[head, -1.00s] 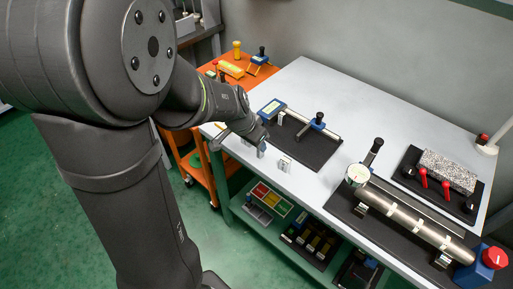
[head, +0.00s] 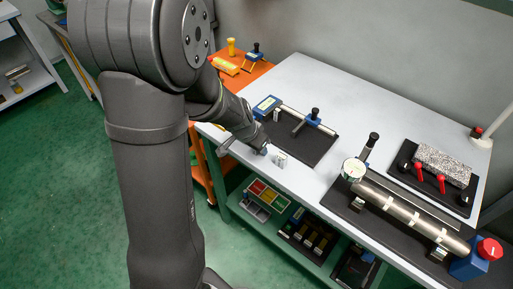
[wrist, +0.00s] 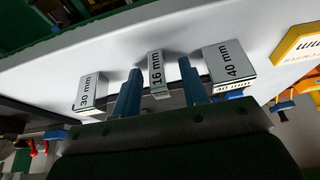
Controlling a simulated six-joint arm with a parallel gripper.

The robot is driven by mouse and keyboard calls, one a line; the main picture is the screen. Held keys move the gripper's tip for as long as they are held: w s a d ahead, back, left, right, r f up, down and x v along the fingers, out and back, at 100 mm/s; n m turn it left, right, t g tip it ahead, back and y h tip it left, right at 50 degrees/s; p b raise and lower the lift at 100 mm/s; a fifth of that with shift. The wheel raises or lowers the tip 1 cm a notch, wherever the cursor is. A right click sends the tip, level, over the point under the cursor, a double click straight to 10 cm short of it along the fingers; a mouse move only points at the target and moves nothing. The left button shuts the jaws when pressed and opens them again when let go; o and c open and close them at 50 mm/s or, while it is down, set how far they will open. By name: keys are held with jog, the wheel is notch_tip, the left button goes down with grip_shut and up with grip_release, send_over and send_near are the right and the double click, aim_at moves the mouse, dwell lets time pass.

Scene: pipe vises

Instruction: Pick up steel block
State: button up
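In the wrist view, a light steel block marked "16 mm" (wrist: 157,73) stands between the two blue fingers of my open gripper (wrist: 159,88). Gaps show on both sides of it, so neither finger appears to press on it. A block marked "30 mm" (wrist: 88,92) is outside the left finger, and a wider block marked "40 mm" (wrist: 230,66) is outside the right finger. In the head view, one small pale block (head: 280,158) shows beside the fingertips at the table's front edge. My arm hides the other blocks there.
On the grey table (head: 340,85), a black plate with a blue-ended gauge (head: 308,118) lies behind the blocks. A steel pipe (head: 410,212) on supports and a speckled stone block (head: 442,165) are to the right. An orange cart (head: 250,78) stands beyond the left end.

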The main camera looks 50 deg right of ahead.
jog(key=shift+c, duration=0.4)
grip_shut()
jog(key=shift+r, duration=0.15)
